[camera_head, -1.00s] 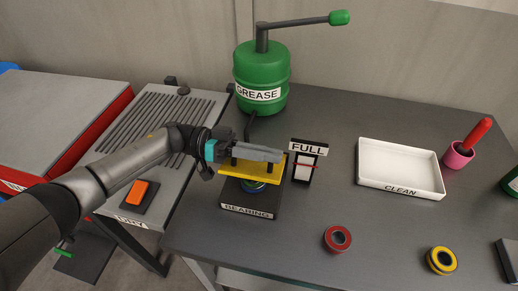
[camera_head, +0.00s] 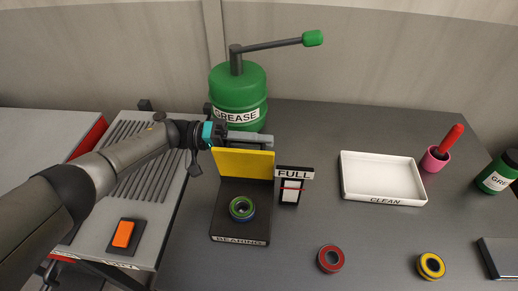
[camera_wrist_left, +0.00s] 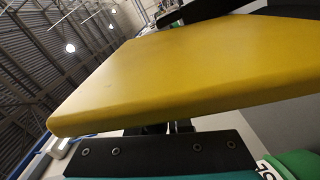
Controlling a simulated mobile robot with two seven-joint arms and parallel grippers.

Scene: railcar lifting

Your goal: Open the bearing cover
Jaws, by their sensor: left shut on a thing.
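The yellow bearing cover (camera_head: 245,163) stands raised, near upright, at the back of the dark base labelled BEARING (camera_head: 240,240). My left gripper (camera_head: 250,139) is at the cover's top edge and shut on it. In the left wrist view the yellow cover (camera_wrist_left: 190,70) fills the middle, close to the gripper. A bearing ring, green and blue (camera_head: 242,209), lies uncovered on the base in front of the cover. The gripper's fingertips are partly hidden. My right gripper is not in view.
The green GREASE drum (camera_head: 238,92) with a lever stands behind the cover. A FULL gauge (camera_head: 291,187) stands just right of the base. Farther right are a white CLEAN tray (camera_head: 383,196), a pink cup (camera_head: 435,160), a red ring (camera_head: 331,259) and a yellow ring (camera_head: 431,266).

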